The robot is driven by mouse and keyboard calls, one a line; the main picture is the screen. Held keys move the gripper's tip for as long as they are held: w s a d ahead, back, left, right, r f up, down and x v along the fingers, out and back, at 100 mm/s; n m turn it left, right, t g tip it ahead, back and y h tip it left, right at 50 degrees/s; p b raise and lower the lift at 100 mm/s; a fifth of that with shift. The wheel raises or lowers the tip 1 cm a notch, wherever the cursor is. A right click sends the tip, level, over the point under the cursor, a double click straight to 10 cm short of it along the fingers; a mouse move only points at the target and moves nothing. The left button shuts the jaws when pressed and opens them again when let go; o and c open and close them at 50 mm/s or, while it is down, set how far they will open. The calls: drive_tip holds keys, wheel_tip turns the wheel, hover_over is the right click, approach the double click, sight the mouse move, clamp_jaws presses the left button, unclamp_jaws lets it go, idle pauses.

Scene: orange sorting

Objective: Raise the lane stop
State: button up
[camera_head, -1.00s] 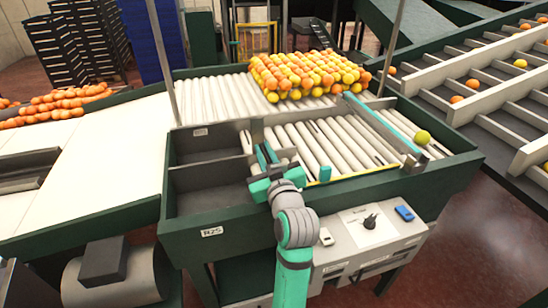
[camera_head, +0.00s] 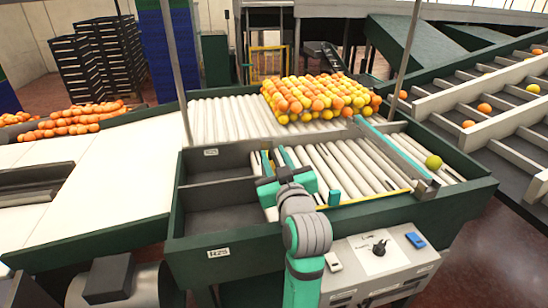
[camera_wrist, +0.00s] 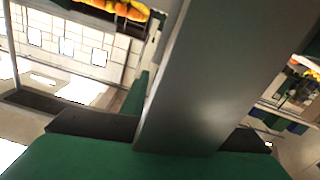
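My gripper (camera_head: 276,160) is over the near left end of the roller lane, beside the grey bins. In the wrist view, a broad grey metal plate (camera_wrist: 215,75) fills the middle, close to the camera.
Oranges and lemons (camera_head: 320,98) are heaped on the far rollers. A grey, teal-edged divider (camera_head: 395,155) stands right of the lane, with one yellow-green fruit (camera_head: 433,162) beyond it. A control box (camera_head: 380,262) with a knob and a blue switch is in front.

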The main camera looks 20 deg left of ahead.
drive_tip(key=shift+s, duration=0.1)
drive_tip(key=v, duration=1)
drive_tip(key=shift+s+d, duration=0.2)
drive_tip(key=shift+d, duration=0.15)
